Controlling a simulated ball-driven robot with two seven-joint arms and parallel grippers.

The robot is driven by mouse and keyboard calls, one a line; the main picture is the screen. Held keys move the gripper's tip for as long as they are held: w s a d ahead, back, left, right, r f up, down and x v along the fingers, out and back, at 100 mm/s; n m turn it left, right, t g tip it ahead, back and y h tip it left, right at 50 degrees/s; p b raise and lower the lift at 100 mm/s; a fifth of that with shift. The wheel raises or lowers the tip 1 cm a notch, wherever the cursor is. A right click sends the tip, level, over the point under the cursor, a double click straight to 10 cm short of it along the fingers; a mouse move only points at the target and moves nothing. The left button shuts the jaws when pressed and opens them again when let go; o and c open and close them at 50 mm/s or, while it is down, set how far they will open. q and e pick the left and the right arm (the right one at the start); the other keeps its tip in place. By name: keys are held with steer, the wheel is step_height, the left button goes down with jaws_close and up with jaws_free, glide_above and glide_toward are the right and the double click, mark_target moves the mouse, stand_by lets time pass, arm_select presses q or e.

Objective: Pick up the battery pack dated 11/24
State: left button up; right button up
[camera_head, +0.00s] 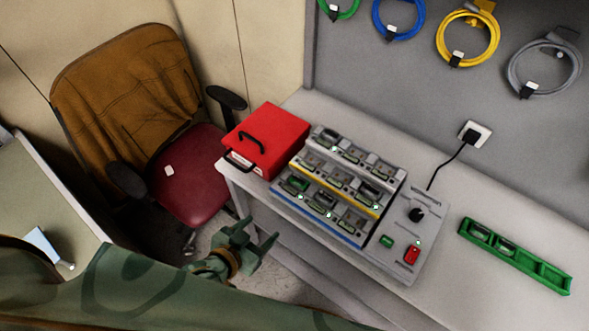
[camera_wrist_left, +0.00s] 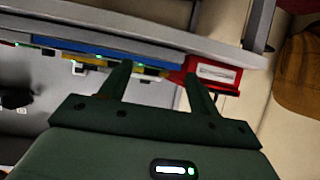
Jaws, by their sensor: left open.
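A tiered charging station (camera_head: 413,250) stands on the bench, with rows edged in white, yellow and blue. Several dark battery packs (camera_head: 322,200) sit in its slots, and small green lights show. The dates on the packs are too small to read, so I cannot tell which is 11/24. A green tray (camera_head: 545,277) at the right holds two dark objects, possibly packs, at its left end. My left gripper (camera_head: 258,236) is open and empty, in front of the bench and left of the station. In the left wrist view its fingers (camera_wrist_left: 158,84) point toward the blue edge (camera_wrist_left: 85,48).
A red box (camera_head: 278,138) with a black handle stands left of the station. A chair (camera_head: 190,170) with a brown jacket is at the left. Coiled cables (camera_head: 398,20) hang on the wall. Bench between station and tray is clear.

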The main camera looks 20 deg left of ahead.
arm_select(q)
steer(key=t, duration=0.1)
glide_toward(298, 179)
steer(key=shift+w+d+f+h+b, duration=0.15)
steer(key=shift+w+f+b, duration=0.1)
steer(key=shift+w+f, duration=0.3)
steer(key=shift+w+d+f+h+b, duration=0.15)
steer(key=shift+w+f+b, duration=0.1)
steer(key=shift+w+f, duration=0.2)
steer(key=shift+r+x, duration=0.2)
steer(key=shift+x, duration=0.8)
steer(key=x, duration=0.4)
steer(key=shift+w+r+b, duration=0.1)
steer(key=shift+w+b, duration=0.3)
steer(key=shift+s, duration=0.1)
arm_select(e)
steer(key=shift+w+a+f, duration=0.15)
steer(key=shift+a+f, duration=0.25)
steer(key=shift+f, duration=0.15)
arm_select(q)
steer(key=c, duration=0.9)
steer(key=shift+c, duration=0.3)
arm_select(e)
steer(key=shift+d, duration=0.2)
arm_select(q)
steer(key=shift+r, duration=0.1)
arm_select(e)
steer(key=shift+d, duration=0.1)
